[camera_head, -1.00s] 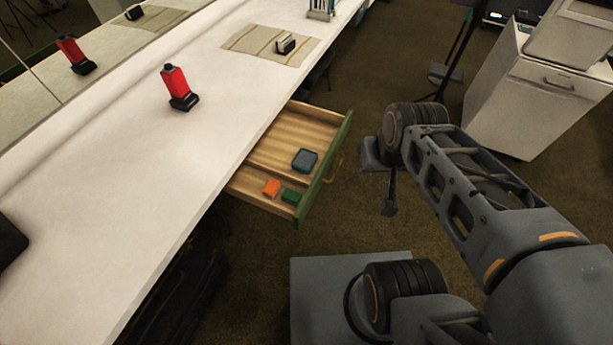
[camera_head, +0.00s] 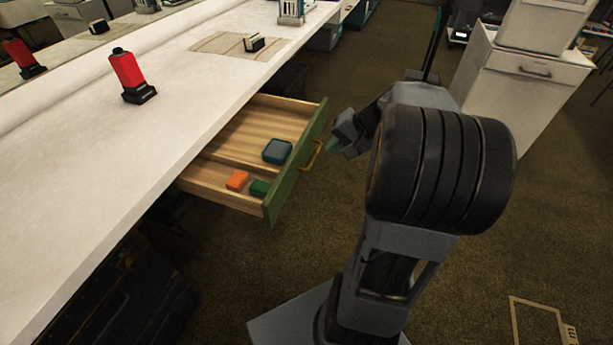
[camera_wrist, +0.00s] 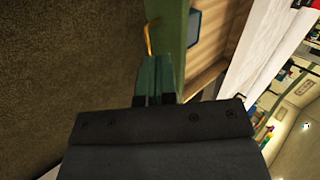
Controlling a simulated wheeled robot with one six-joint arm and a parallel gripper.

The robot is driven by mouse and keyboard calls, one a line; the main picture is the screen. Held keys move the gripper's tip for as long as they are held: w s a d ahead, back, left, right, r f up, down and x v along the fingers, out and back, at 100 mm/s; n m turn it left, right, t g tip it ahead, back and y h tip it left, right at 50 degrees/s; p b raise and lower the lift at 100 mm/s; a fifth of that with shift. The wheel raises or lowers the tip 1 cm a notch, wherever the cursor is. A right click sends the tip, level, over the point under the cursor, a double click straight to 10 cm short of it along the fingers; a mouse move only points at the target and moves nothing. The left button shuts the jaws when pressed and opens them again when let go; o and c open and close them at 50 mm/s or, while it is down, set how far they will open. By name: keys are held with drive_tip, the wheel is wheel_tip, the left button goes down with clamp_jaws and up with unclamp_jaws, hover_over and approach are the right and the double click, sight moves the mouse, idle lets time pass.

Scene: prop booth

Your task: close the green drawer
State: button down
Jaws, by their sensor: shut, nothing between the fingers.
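The green drawer (camera_head: 294,168) stands pulled out from under the white counter, with its green front facing right and a brass handle (camera_head: 312,155) on it. Inside lie a dark blue box (camera_head: 277,151), an orange block (camera_head: 237,180) and a green block (camera_head: 260,188). My gripper (camera_head: 335,146) is just right of the drawer front, near the handle. In the wrist view my shut, empty fingers (camera_wrist: 155,78) point at the green front (camera_wrist: 168,35), beside the handle (camera_wrist: 148,38). Whether they touch the front I cannot tell.
The white counter (camera_head: 180,90) runs along the left and carries a red bottle (camera_head: 128,72) on a dark base and a striped mat (camera_head: 215,44). A white cabinet (camera_head: 525,95) stands at the right back.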

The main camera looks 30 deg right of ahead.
sight(300, 160)
drive_tip(key=d+f+m+t+b, duration=0.1)
drive_tip(key=d+f+b, duration=0.1)
drive_tip(key=d+f, duration=0.2)
drive_tip(key=b+x, duration=0.1)
drive_tip(key=x, duration=0.2)
drive_tip(key=b+x, duration=0.1)
drive_tip(key=x, duration=0.2)
drive_tip(key=w+b+x, duration=0.1)
drive_tip(key=x, duration=0.2)
drive_tip(key=shift+w+d+r, duration=0.1)
drive_tip(key=shift+w+r, duration=0.05)
drive_tip(key=shift+w, duration=0.1)
drive_tip(key=shift+w+a+b, duration=0.3)
drive_tip(key=shift+w+a, duration=0.45)
drive_tip(key=shift+w, duration=0.05)
drive_tip(key=shift+w+a, duration=0.65)
drive_tip(key=shift+w, duration=0.05)
drive_tip(key=shift+t, duration=0.3)
